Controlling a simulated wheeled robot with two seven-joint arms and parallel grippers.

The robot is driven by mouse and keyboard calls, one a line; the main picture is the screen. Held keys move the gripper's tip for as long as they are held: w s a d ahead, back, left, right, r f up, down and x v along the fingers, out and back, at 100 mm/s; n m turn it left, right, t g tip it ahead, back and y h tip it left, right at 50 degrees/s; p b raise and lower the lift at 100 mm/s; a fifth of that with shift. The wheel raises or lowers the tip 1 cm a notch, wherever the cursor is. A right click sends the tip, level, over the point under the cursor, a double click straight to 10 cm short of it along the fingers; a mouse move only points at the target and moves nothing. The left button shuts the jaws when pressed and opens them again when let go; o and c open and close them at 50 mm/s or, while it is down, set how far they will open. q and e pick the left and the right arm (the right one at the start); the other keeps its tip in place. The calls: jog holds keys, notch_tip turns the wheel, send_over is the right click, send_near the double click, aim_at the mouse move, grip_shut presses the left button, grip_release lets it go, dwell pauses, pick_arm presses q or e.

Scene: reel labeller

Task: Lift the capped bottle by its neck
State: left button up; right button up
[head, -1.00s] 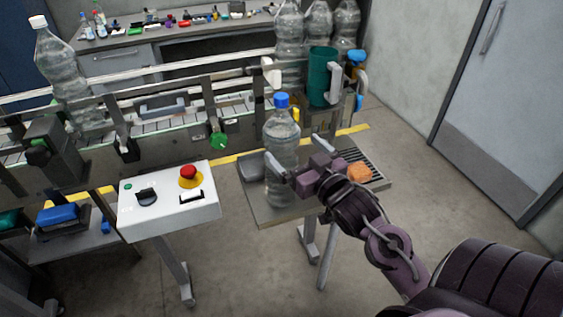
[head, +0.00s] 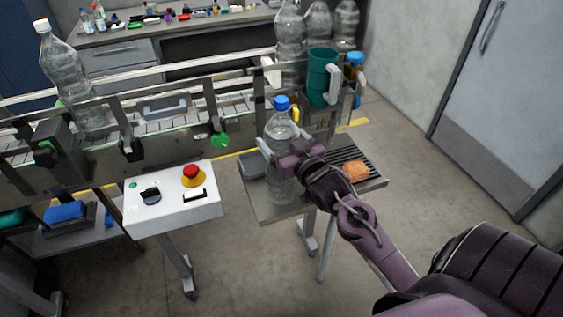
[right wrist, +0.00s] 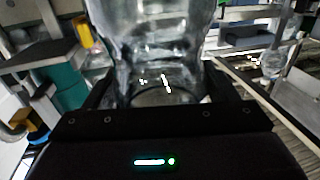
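The capped bottle (head: 281,128) is clear with a blue cap and stands upright on a small side table (head: 262,211) in the head view. My right gripper (head: 280,146) is at the bottle's upper body, below the cap, with a finger showing at its left side. In the right wrist view the clear bottle (right wrist: 155,45) fills the space between the two spread fingers. I cannot see the fingers pressing on it; the gripper looks open around it. My left gripper is not in view.
An orange item (head: 356,171) lies on the table's dark grille, and a grey item (head: 252,165) lies left of the bottle. A teal jug (head: 322,77) and large clear bottles stand behind. A white control box (head: 172,199) with a red button stands left.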

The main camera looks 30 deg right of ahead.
jog(key=c, duration=1.4)
jog(key=shift+r, duration=0.3)
jog(key=shift+c, duration=0.4)
jog(key=shift+w, duration=0.1)
